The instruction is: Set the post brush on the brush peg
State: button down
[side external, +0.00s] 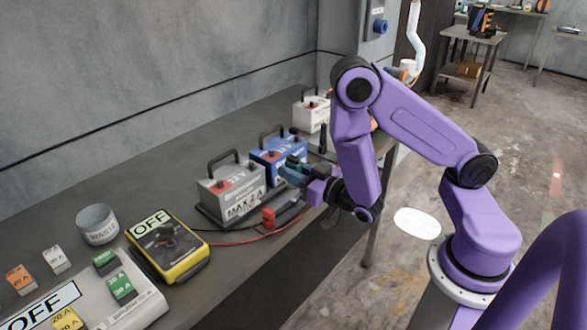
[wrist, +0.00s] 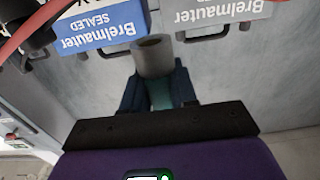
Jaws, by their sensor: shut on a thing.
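The post brush (wrist: 153,58), as far as I can tell, is the piece with a grey cylindrical end and a teal body in the wrist view. My gripper (wrist: 157,88) is shut on its teal part, one dark finger on each side. In the side external view my gripper (side external: 291,171) is beside the front of the blue battery (side external: 279,155), and the brush is mostly hidden there. A dark upright post (side external: 323,139) stands between the blue battery and the white battery; it may be the brush peg, but I cannot tell.
A grey battery (side external: 231,188) with a handle stands left of the blue one, and a white battery (side external: 312,113) behind it. A red clamp (side external: 268,217) and cables lie in front. A yellow meter (side external: 167,246) and a waste cup (side external: 97,225) are further left on the bench.

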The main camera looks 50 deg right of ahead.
aim_at(294, 200)
jog(key=shift+f, duration=1.75)
jog(key=shift+f, duration=1.35)
dwell(0.5)
jog(key=c, duration=0.8)
grip_release()
jog(key=shift+s, duration=0.1)
jog(key=s, duration=0.7)
jog(key=shift+s, duration=0.15)
